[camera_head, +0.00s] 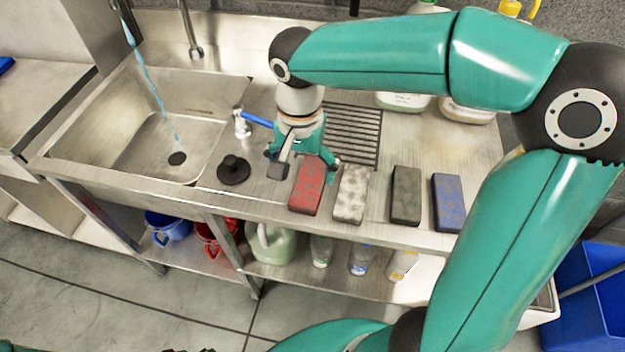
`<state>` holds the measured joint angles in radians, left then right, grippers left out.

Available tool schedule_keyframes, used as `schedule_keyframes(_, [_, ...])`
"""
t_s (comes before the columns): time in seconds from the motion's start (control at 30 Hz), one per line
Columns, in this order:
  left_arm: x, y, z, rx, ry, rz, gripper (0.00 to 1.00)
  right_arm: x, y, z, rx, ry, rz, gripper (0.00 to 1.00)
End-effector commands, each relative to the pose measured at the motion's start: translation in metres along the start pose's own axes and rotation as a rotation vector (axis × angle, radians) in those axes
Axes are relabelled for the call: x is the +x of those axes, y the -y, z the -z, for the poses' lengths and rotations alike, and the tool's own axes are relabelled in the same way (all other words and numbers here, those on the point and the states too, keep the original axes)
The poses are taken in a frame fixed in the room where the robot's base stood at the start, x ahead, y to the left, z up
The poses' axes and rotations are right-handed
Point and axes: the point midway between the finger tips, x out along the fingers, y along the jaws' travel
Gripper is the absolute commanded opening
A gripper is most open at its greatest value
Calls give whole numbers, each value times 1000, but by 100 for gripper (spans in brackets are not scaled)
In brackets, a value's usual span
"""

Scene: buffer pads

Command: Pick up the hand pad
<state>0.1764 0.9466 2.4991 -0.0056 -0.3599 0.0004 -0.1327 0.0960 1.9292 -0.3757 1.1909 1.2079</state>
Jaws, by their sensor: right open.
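Several block-shaped pads lie in a row on the steel counter: a mottled red pad (307,190), a speckled white pad (350,194), a dark grey-green pad (406,195) and a blue pad (448,203). The view does not show which one is called the hand pad. My right gripper (304,167) is open and points down at the far end of the red pad, with its fingers to either side. I cannot tell whether it touches the pad. My left gripper is not in view.
A sink basin (188,100) with running water is at the left, with a black plug (233,170) beside it. A tap with a blue lever (257,119) and a drain grate (352,135) are close to the gripper. Bottles stand behind; buckets and bottles sit on the lower shelf.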

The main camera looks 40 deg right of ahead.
Motion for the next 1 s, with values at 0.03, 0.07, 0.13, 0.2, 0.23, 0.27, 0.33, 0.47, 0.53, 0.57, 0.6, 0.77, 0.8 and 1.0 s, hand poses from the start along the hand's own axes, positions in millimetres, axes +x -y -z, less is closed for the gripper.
schedule_keyframes(0.03, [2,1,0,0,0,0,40,13,0,0,-2,3,-6,94])
schedule_keyframes(0.07, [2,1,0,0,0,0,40,19,1,0,-3,2,-4,94])
schedule_keyframes(0.13, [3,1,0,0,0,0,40,32,2,-1,-6,3,-4,94])
schedule_keyframes(0.2, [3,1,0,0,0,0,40,41,2,-1,-7,2,-3,94])
schedule_keyframes(0.23, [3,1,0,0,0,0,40,44,3,-1,-7,1,-2,94])
schedule_keyframes(0.27, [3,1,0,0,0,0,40,47,3,-1,-8,1,-2,94])
schedule_keyframes(0.33, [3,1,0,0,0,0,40,52,3,-1,-8,1,-1,94])
schedule_keyframes(0.47, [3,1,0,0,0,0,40,58,3,-1,-9,2,-2,94])
schedule_keyframes(0.53, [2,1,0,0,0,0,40,65,3,-2,-9,3,-2,94])
schedule_keyframes(0.57, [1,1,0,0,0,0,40,69,3,-2,-10,3,-3,94])
schedule_keyframes(0.6, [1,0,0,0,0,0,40,75,3,-2,-11,3,-4,94])
schedule_keyframes(0.77, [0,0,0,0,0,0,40,97,3,-3,-10,2,-3,94])
schedule_keyframes(0.8, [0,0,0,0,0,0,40,101,3,-3,-11,1,-3,94])
schedule_keyframes(1.0, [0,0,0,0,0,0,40,105,4,-2,-10,-1,1,94])
